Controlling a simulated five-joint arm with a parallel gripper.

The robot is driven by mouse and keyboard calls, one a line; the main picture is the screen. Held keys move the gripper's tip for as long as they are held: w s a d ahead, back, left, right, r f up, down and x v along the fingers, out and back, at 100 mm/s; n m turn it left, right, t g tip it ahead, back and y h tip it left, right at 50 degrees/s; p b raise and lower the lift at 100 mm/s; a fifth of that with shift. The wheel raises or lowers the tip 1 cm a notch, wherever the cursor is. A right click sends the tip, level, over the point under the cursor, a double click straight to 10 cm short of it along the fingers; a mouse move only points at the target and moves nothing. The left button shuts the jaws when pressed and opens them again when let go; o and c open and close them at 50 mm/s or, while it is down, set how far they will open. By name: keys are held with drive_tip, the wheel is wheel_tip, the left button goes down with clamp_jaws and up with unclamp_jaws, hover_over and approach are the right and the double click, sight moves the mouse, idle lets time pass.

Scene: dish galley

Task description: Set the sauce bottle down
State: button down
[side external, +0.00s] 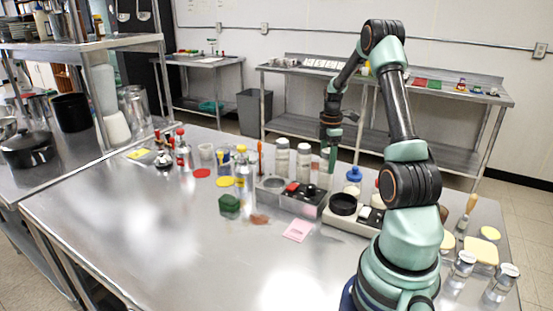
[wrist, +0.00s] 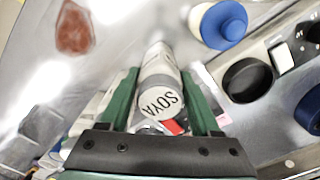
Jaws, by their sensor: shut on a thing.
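The sauce bottle (wrist: 157,68) is a pale cylinder marked SOYA on its near end in the wrist view. It lies between the two green fingers of my gripper (wrist: 167,100), which is shut on it. In the side view my gripper (side external: 328,150) points down behind the grey unit near the table's back edge. The bottle is hard to make out there, and I cannot tell whether its base touches the table.
Two white-capped jars (side external: 303,161) stand left of my gripper. A blue-capped bottle (side external: 353,178) stands to its right. A grey unit with red and black parts (side external: 295,206) lies in front. A pink note (side external: 297,230) lies nearer. The steel table's (side external: 150,225) front left is clear.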

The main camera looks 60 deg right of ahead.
drive_tip(key=shift+f, duration=0.1)
drive_tip(key=shift+c, duration=0.5)
unclamp_jaws()
drive_tip(key=shift+f, duration=0.1)
